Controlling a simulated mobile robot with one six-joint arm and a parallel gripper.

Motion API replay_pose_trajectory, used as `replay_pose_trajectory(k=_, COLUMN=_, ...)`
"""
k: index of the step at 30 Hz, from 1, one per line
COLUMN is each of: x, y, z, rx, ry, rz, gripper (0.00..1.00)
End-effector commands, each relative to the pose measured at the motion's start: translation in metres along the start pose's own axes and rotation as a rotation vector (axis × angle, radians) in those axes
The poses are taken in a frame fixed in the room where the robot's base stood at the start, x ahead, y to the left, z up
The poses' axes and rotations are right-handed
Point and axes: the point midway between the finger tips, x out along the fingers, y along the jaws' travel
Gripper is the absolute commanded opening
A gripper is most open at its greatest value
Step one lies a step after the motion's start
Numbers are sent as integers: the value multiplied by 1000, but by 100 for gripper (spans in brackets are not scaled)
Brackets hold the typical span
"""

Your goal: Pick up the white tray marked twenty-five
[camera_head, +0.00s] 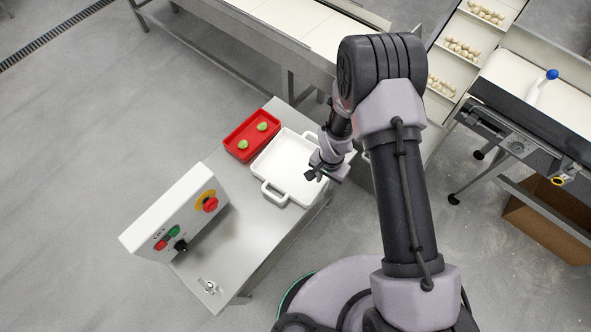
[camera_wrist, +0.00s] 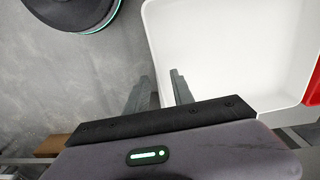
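The white tray (camera_head: 283,163) is a shallow, empty, square-cornered tray with a loop handle at its near-left side. It lies on a steel table, and no number can be read on it from here. My gripper (camera_head: 317,176) is over the tray's right side, partly hidden by my wrist. In the wrist view the two fingers of my gripper (camera_wrist: 162,80) stand apart with a gap between them. They are at the edge of the white tray (camera_wrist: 230,45), one finger on each side of the wall line. Whether they touch it, I cannot tell.
A red tray (camera_head: 239,149) with two green pieces sits beside the white tray. A control box (camera_head: 180,215) with a red stop button stands at the table's near-left end. A conveyor (camera_head: 520,90) is at right, with trays of pasta (camera_head: 462,48) behind. Bare steel table (camera_head: 245,245) lies in front.

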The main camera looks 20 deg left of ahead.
Motion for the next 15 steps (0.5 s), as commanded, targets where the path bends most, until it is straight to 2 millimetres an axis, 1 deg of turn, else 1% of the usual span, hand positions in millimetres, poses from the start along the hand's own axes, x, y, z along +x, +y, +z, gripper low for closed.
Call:
replay_pose_trajectory(k=1, x=14, y=1, z=0, rx=0, ry=-1, rz=1, gripper=29)
replay_pose_trajectory(k=2, x=16, y=1, z=0, rx=0, ry=-1, rz=1, gripper=29)
replay_pose_trajectory(k=7, x=14, y=0, z=0, rx=0, ry=1, rz=0, gripper=29)
replay_pose_trajectory(k=8, x=14, y=0, z=0, rx=0, ry=1, rz=0, gripper=27)
replay_pose_trajectory(k=9, x=14, y=0, z=0, rx=0, ry=0, rz=0, gripper=19)
replay_pose_trajectory(k=11, x=14, y=0, z=0, rx=0, ry=0, rz=0, gripper=8)
replay_pose_trajectory(k=12, x=14, y=0, z=0, rx=0, ry=0, rz=0, gripper=0)
replay_pose_trajectory(k=15, x=14, y=0, z=0, rx=0, ry=0, rz=0, gripper=0)
